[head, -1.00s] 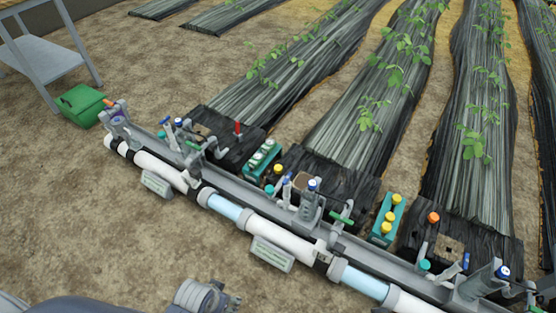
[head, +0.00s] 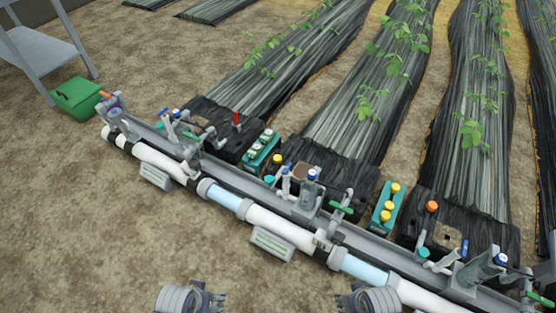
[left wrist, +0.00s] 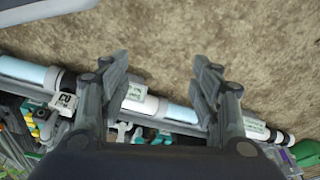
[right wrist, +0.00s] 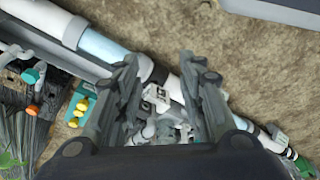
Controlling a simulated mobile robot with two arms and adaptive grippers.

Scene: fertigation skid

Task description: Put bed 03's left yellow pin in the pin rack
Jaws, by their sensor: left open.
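A teal rack (head: 379,225) with several yellow-topped pins (head: 389,204) stands between two bed ends in the head view. Another teal rack (head: 254,164) with several pale-topped items stands further left. A single yellow-topped piece (head: 277,159) stands beside that left rack. I cannot read which bed is 03. My left gripper (head: 205,292) is open and empty at the bottom of the head view; its spread fingers show in the left wrist view (left wrist: 163,85). My right gripper (head: 352,294) is also open and empty, with spread fingers in the right wrist view (right wrist: 158,75). Both are clear of the racks.
A white and clear pipe (head: 270,223) on a grey rail runs diagonally between my grippers and the beds, with valves and fittings. An orange cap (head: 432,207) and a red-topped stake (head: 236,119) stand at bed ends. A green box (head: 77,97) and grey table are far left. Foreground soil is clear.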

